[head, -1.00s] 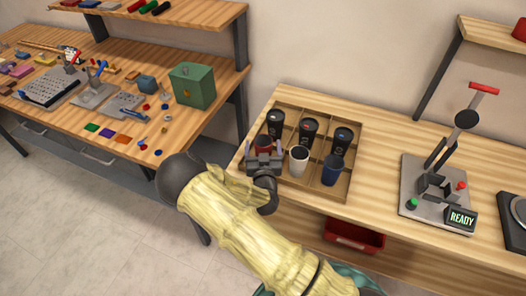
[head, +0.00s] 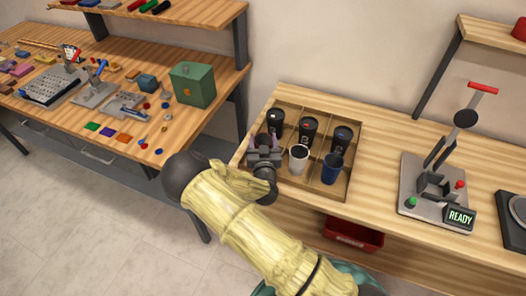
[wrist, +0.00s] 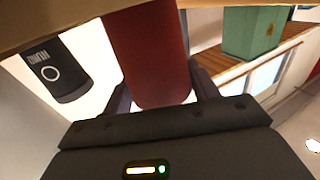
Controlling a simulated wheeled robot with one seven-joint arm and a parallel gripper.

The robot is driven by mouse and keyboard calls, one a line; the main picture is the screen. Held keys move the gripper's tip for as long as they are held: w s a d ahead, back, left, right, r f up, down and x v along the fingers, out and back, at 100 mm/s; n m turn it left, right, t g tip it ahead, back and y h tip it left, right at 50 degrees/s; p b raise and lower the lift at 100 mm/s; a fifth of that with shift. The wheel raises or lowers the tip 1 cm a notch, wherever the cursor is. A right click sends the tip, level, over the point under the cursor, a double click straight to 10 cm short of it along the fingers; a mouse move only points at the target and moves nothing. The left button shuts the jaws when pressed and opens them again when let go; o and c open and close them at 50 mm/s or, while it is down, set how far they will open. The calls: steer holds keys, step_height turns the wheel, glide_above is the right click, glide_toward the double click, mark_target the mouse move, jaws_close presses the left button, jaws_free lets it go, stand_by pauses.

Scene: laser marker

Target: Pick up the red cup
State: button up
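The red cup (wrist: 150,55) fills the upper middle of the wrist view, between the two dark fingers of my gripper (wrist: 160,88). The fingers lie along both its sides, and I cannot tell whether they press on it. In the head view my gripper (head: 265,148) is at the front left compartment of the cup tray (head: 313,198) and hides nearly all of the red cup. Whether the cup is still resting in its compartment is not clear.
A white cup (head: 298,160) stands just right of my gripper, with a blue cup (head: 332,169) beyond it. Black cups (head: 308,132) fill the back row. A marking press (head: 437,185) stands farther right. A green box (head: 193,85) is on the left bench.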

steer(key=shift+r, duration=0.15)
step_height(320, 180, up, 10)
steer(key=shift+b, duration=0.35)
stand_by(0.3)
stand_by(0.6)
